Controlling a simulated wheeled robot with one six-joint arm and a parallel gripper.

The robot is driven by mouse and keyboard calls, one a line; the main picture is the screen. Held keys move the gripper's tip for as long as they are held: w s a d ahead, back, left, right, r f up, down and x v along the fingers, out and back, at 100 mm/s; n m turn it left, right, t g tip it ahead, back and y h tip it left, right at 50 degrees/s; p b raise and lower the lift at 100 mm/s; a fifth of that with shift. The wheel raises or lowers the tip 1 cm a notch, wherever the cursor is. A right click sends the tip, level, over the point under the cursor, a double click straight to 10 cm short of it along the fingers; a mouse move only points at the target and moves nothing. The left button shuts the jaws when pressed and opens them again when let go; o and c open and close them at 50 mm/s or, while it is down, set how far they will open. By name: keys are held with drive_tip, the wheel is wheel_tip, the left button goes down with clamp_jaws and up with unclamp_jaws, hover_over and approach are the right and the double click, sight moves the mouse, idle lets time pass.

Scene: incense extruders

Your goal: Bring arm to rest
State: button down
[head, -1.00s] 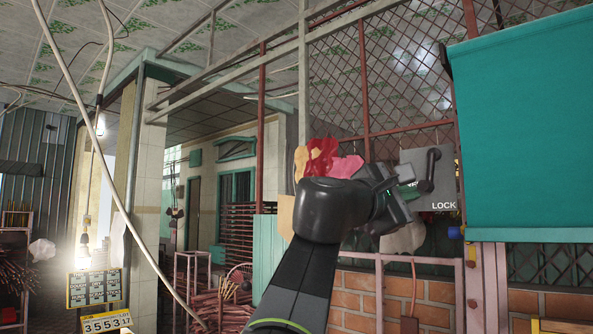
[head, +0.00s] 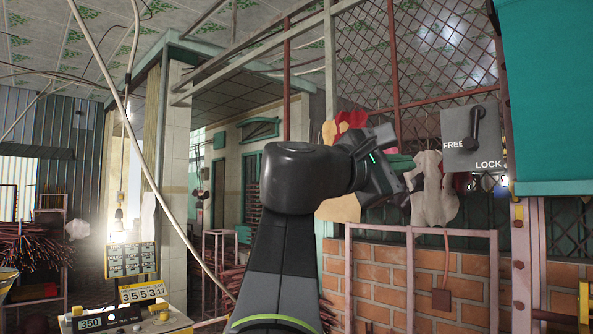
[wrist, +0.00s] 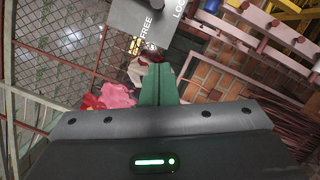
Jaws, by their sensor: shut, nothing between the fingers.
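My arm rises from the bottom of the head view, and my gripper (head: 408,184) points right from its dark wrist. In the wrist view its two green fingers (wrist: 158,84) are together with nothing held. A grey panel (head: 457,126) marked FREE and LOCK stands up and to the right of my gripper, clearly apart from it in the picture. Its black lever handle (head: 474,128) has its knob end up. The panel also shows at the top of the wrist view (wrist: 135,22).
A whitish crumpled shape (head: 434,190) appears just beside my gripper; its distance is unclear. A brick wall (head: 385,287) with pink rails lies below. A teal sheet (head: 550,100) hangs at right.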

drive_tip(key=shift+s+a+f, duration=0.1)
drive_tip(key=shift+a, duration=0.3)
drive_tip(key=shift+d, duration=0.15)
